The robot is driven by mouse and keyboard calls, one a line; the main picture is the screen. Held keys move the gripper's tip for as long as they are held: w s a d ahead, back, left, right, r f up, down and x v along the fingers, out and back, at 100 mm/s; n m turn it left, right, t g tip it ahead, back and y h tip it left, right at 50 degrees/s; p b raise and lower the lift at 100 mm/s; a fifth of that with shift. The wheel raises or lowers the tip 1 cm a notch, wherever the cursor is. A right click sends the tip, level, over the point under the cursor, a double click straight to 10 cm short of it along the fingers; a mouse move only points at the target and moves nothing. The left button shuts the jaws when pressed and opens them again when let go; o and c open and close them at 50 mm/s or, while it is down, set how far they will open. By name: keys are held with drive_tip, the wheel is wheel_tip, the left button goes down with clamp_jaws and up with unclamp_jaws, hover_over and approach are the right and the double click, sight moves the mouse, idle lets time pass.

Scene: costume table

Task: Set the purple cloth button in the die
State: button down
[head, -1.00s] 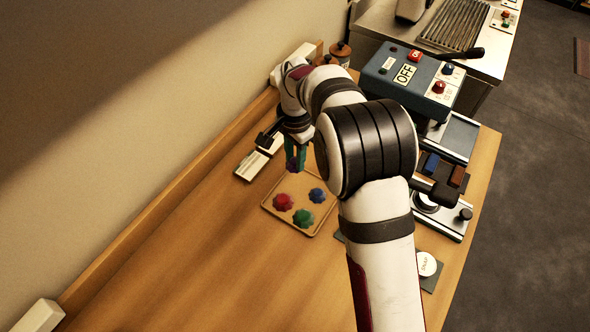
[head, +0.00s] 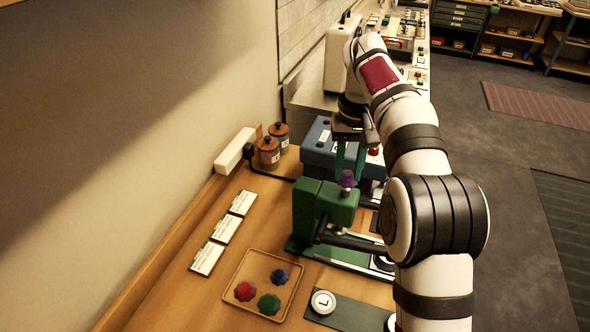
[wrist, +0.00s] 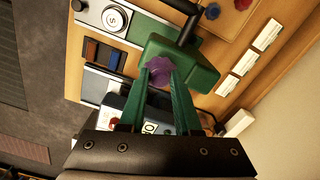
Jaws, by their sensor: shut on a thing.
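My gripper (head: 349,172) has green fingers and is shut on the purple cloth button (head: 347,180). It holds the button in the air by the green press (head: 325,203), beside or above its top; the exact gap is unclear. In the wrist view the purple button (wrist: 160,70) sits between the fingertips, in front of the green press body (wrist: 180,45). A round pale die marked with a letter (wrist: 113,18) lies on a metal plate left of the press in the wrist view. In the head view that die (head: 383,262) is partly hidden by my arm.
A tray (head: 233,292) holds red, green and blue buttons. White cards (head: 225,229) lie along the wall side. A blue control box (head: 318,150) and brown jars (head: 268,152) stand behind the press. A black lever (head: 350,240) sticks out from the press. A disc marked L (head: 323,302) lies in front.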

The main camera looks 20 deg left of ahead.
drive_tip(key=s+d+r+m, duration=0.15)
drive_tip(key=s+d, duration=0.45)
drive_tip(key=d, duration=0.6)
drive_tip(key=s+d+m, duration=0.3)
drive_tip(key=s+d, duration=0.2)
drive_tip(key=d, duration=0.7)
drive_tip(key=shift+w+a+f+m, duration=1.15)
drive_tip(key=shift+w+a+f, duration=0.7)
drive_tip(key=shift+f, duration=1.85)
drive_tip(key=shift+w+a+f+m, duration=1.15)
drive_tip(key=shift+w+a+f, duration=0.6)
drive_tip(key=shift+f, duration=1.95)
drive_tip(key=shift+w+a+f+m, duration=1.15)
drive_tip(key=shift+w+a+f, duration=0.7)
drive_tip(key=shift+f, duration=1.85)
drive_tip(key=shift+w+d+f, duration=0.15)
drive_tip(key=shift+d+f, duration=0.05)
drive_tip(key=shift+f, duration=0.3)
drive_tip(key=c, duration=0.9)
unclamp_jaws()
drive_tip(key=shift+r, duration=0.1)
